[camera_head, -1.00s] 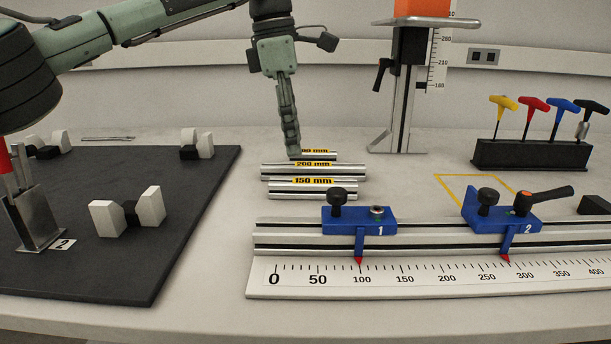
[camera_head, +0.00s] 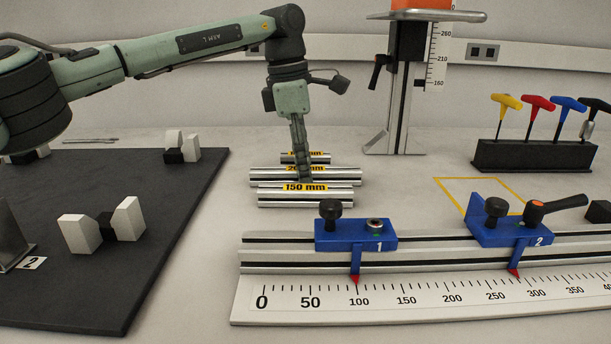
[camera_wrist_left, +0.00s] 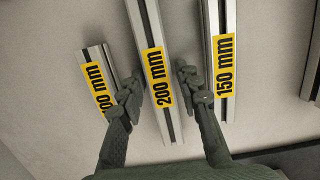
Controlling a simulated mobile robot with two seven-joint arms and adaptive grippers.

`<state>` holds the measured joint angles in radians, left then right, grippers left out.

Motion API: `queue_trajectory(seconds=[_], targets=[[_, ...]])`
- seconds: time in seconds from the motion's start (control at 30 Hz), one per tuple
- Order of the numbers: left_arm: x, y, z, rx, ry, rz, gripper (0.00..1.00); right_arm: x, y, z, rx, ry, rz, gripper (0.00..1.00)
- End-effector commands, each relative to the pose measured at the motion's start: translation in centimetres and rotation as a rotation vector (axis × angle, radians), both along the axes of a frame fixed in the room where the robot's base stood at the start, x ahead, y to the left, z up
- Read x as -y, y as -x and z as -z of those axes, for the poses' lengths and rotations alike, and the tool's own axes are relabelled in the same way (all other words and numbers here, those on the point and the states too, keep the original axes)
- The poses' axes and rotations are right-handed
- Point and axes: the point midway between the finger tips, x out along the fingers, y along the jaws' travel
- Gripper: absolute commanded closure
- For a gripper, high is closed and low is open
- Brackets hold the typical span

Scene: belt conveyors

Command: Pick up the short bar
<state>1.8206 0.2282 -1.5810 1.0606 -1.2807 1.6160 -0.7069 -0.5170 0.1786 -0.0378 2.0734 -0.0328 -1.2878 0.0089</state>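Three silver bars with yellow labels lie side by side on the table. The rear bar (camera_head: 287,158), also in the left wrist view (camera_wrist_left: 92,60), looks shortest; its label ends in "00 mm", with the first digit unclear. The 200 mm bar (camera_head: 262,177) lies in the middle, also in the left wrist view (camera_wrist_left: 146,37). The 150 mm bar (camera_head: 337,198) lies nearest, also in the left wrist view (camera_wrist_left: 219,20). My left gripper (camera_head: 304,178) points down at the middle bar. In the left wrist view its open fingers (camera_wrist_left: 157,83) stand either side of the 200 mm bar, holding nothing. My right gripper is out of view.
A ruler rail (camera_head: 420,258) with two blue stops (camera_head: 338,235) (camera_head: 505,232) runs along the front right. A dark mat (camera_head: 60,255) with white blocks (camera_head: 128,218) lies left. A height stand (camera_head: 394,110) and a tool rack (camera_head: 533,155) stand behind. A yellow outline (camera_head: 450,183) encloses bare table.

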Motion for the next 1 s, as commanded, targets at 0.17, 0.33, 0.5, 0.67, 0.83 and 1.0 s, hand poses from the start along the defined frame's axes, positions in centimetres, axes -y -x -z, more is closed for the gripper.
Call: queue_trajectory(seconds=[0.17,0.33,0.5,0.67,0.83,1.0], targets=[[0.0,0.0,0.0,0.0,0.0,0.0,0.92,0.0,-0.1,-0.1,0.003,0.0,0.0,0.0],[0.0,0.0,-0.1,0.001,0.001,0.0,1.0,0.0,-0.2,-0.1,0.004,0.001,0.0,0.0],[0.0,0.0,-0.2,0.001,0.001,0.0,1.0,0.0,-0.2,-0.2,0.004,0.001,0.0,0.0],[0.1,-0.1,-1.6,0.004,0.003,-0.002,1.0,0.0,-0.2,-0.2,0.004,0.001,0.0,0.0],[0.1,-0.1,-5.0,0.004,0.003,-0.001,1.0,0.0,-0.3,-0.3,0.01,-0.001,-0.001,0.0],[0.1,0.0,-8.2,0.003,0.002,-0.001,1.0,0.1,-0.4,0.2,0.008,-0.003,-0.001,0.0]])
